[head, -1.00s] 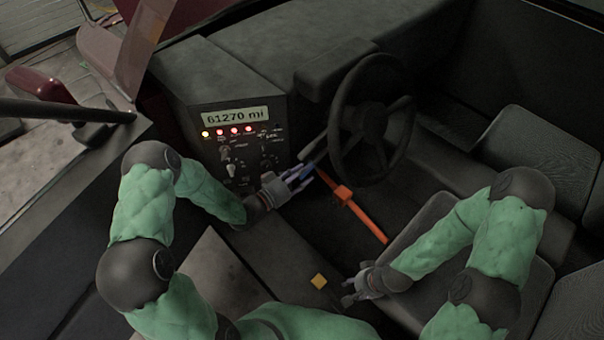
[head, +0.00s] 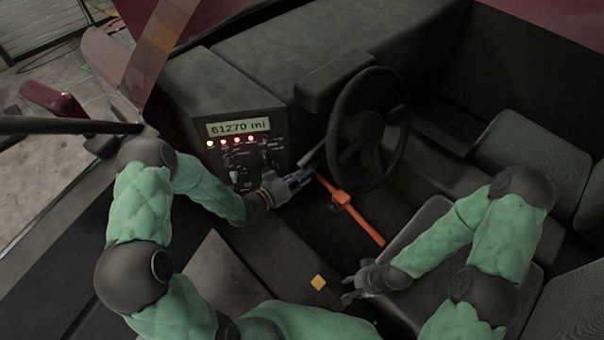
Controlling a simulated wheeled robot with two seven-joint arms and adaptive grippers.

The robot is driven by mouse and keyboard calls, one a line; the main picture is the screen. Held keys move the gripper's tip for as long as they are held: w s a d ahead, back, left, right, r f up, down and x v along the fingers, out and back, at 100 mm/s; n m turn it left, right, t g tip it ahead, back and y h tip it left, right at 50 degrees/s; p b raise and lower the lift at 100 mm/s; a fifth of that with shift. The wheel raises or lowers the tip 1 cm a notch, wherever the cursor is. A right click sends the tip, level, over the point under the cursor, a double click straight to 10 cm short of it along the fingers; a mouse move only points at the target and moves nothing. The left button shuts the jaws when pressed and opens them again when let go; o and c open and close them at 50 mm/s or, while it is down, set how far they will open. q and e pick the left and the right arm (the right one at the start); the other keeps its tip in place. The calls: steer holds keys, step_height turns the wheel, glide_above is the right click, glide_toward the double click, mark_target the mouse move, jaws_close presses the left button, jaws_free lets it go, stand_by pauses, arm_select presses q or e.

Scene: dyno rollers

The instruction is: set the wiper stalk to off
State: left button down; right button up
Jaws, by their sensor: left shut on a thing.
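The wiper stalk (head: 314,157) is a thin grey bar on the left side of the dark steering wheel (head: 334,130). My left gripper (head: 303,180) is at its lower left end, with its bluish fingers shut on what looks like the stalk's tip. The fingers hide the exact contact, and the stalk's setting marks cannot be read. My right gripper (head: 346,290) is over the seat front, with its fingers apart and empty.
The dash panel (head: 195,115) with a 61270 mi display (head: 238,128), lit lamps and knobs is left of the wheel. An orange bar (head: 364,224) runs below the wheel. Seats fill the right.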

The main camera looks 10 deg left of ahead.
arm_select(q)
steer(key=shift+w+a+r+g+y+p, duration=0.1)
steer(key=shift+r+g+y+p, duration=0.15)
steer(key=shift+r+p, duration=0.25)
steer(key=shift+w+a+r+g+y+p, duration=0.15)
steer(key=shift+r+y+p, duration=0.15)
steer(key=shift+p, duration=0.25)
steer(key=shift+r, duration=0.1)
steer(key=c, duration=1.1)
jaws_free()
steer(key=shift+s, duration=0.1)
steer(key=shift+s+a, duration=0.1)
steer(key=shift+s, duration=0.1)
steer(key=v, duration=1.1)
steer(key=shift+s+a, duration=0.1)
steer(key=shift+a, duration=0.15)
